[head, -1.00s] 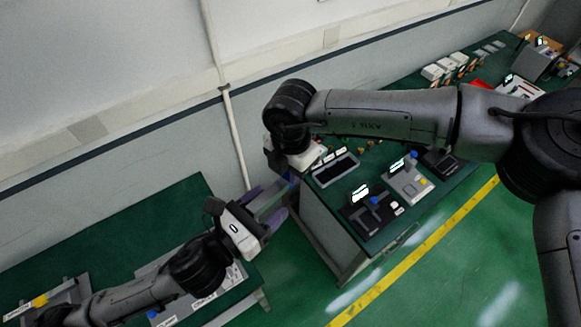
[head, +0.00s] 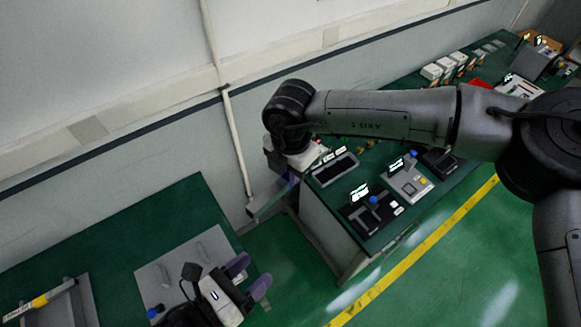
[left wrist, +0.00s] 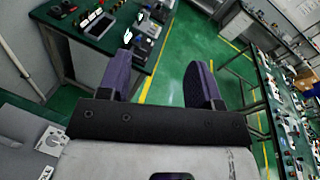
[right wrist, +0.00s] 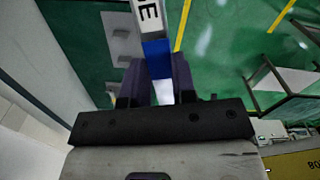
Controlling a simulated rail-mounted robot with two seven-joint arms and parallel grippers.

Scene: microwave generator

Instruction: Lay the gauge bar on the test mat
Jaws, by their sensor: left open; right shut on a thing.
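The gauge bar (head: 264,201) is a slim grey bar in the head view, sloping down to the left from my right gripper (head: 290,182). In the right wrist view the bar (right wrist: 150,18) shows white with dark lettering and a blue band, held between the purple fingers of my right gripper (right wrist: 156,68). My left gripper (head: 255,273) is open and empty, below the bar and apart from it; its spread fingers show in the left wrist view (left wrist: 160,70). A flat grey sheet (head: 150,276) lies on the left green table; I cannot tell whether it is the test mat.
The left green table (head: 110,235) also holds a grey device (head: 68,305) with a yellow mark. The right green table (head: 375,235) carries several instruments and a dark tray (head: 335,170). A floor gap separates the tables. A wall pipe (head: 235,145) stands behind.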

